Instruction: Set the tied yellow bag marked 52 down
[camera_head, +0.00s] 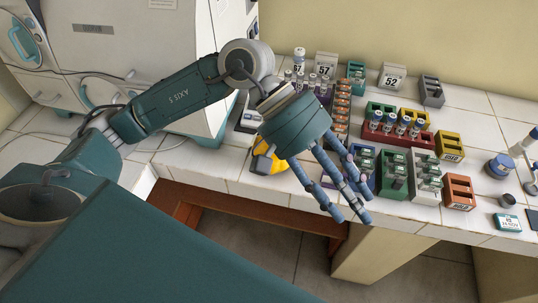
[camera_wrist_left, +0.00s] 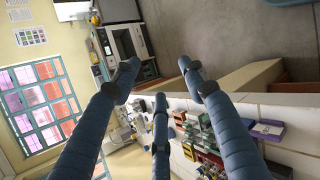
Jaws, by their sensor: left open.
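My left gripper (camera_head: 345,200) reaches over the front edge of the tiled bench with its fingers pointing down and to the right. Its fingers are spread and nothing shows between them; the left wrist view also shows them apart and empty (camera_wrist_left: 165,85). A yellow object (camera_head: 268,160) with a dark part sits at the bench's front edge, partly hidden behind the gripper's palm. I cannot tell whether it is the tied bag, and no 52 is readable on it. A white card marked 52 (camera_head: 392,77) stands at the back of the bench. My right gripper is not in view.
Racks with vials crowd the bench right of the gripper, including a green rack (camera_head: 392,183), a red rack (camera_head: 398,136) and an orange block (camera_head: 459,192). A card marked 57 (camera_head: 326,65) stands behind. A white machine (camera_head: 120,50) is at left. Bare tiles (camera_head: 225,168) show at the front left.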

